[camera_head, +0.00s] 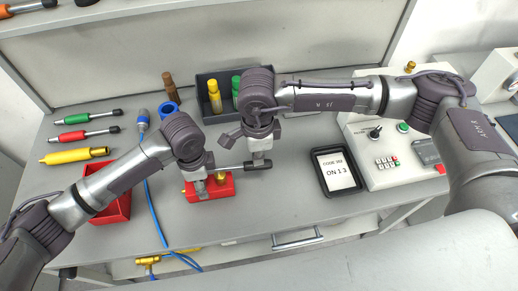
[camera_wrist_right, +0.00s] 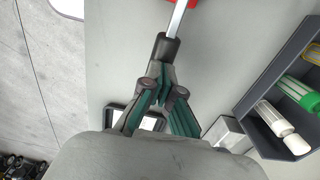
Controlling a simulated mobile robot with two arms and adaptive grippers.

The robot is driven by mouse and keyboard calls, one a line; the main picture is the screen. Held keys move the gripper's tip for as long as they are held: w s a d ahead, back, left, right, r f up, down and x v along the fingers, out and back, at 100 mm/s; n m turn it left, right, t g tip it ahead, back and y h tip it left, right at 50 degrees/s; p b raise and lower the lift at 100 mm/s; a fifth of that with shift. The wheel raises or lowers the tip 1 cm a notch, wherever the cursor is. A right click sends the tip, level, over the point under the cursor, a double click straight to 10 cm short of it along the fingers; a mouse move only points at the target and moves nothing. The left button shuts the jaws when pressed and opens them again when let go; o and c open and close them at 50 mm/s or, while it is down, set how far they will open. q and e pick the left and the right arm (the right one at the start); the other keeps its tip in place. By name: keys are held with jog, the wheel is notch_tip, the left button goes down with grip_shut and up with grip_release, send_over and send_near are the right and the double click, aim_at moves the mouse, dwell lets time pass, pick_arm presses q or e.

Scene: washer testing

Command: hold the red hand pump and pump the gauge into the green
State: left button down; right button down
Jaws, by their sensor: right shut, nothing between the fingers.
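The red hand pump (camera_head: 224,188) sits on the bench near its front edge. Its lever has a metal rod and a black grip (camera_head: 258,166) pointing right; the grip (camera_wrist_right: 167,48) also shows in the right wrist view. My left gripper (camera_head: 209,187) is down at the pump's top, and its fingers are too small to judge. My right gripper (camera_head: 259,160) is right at the end of the black grip. In the right wrist view its fingers (camera_wrist_right: 163,72) are closed together at the grip's end, with nothing between them. I cannot make out a gauge face.
A blue hose (camera_head: 154,215) runs over the front edge. A red bin (camera_head: 118,206) stands left, a dark bin (camera_head: 208,118) behind. Tools, including a yellow cylinder (camera_head: 75,155), lie at left.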

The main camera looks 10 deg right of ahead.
jog(key=shift+a+f, duration=0.15)
jog(key=shift+f, duration=0.75)
jog(key=shift+a+f, duration=0.1)
jog(key=shift+f, duration=0.8)
jog(key=shift+d+r, duration=0.15)
jog(key=shift+r, duration=1)
jog(key=shift+d+r, duration=0.2)
jog(key=shift+r, duration=1)
jog(key=shift+d+r, duration=0.15)
jog(key=shift+r, duration=1)
jog(key=shift+a+f, duration=0.25)
jog(key=shift+f, duration=1.55)
jog(key=shift+a+f, duration=0.2)
jog(key=shift+f, duration=1.6)
jog(key=r, duration=0.4)
jog(key=d+r, duration=0.1)
jog(key=r, duration=0.2)
jog(key=shift+r, duration=0.1)
